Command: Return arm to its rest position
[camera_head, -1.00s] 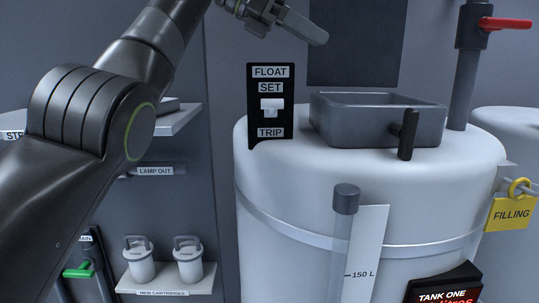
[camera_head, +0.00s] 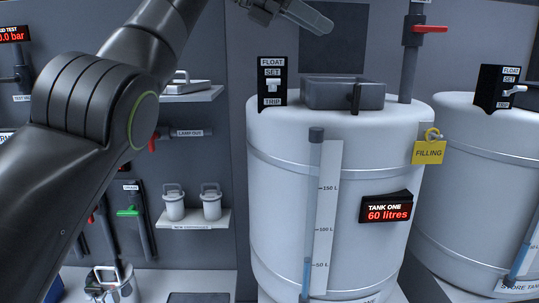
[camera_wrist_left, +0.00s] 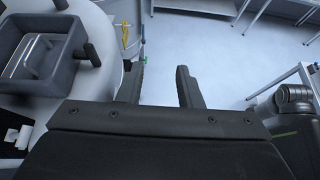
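My left arm (camera_head: 85,110) comes in from the left of the head view and reaches up across it. Its gripper (camera_head: 295,14) is at the top edge, partly cut off, above and in front of the white tank (camera_head: 340,140). In the left wrist view the two dark fingers of the left gripper (camera_wrist_left: 160,78) stand apart with only floor between them, so it is open and empty. My right gripper is in neither view.
A grey hopper (camera_head: 340,93) and a float switch (camera_head: 272,82) sit on the tank top. A second tank (camera_head: 470,150) stands to the right. Shelves with cartridges (camera_head: 212,205) are at the left. The wrist view shows open floor (camera_wrist_left: 210,45).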

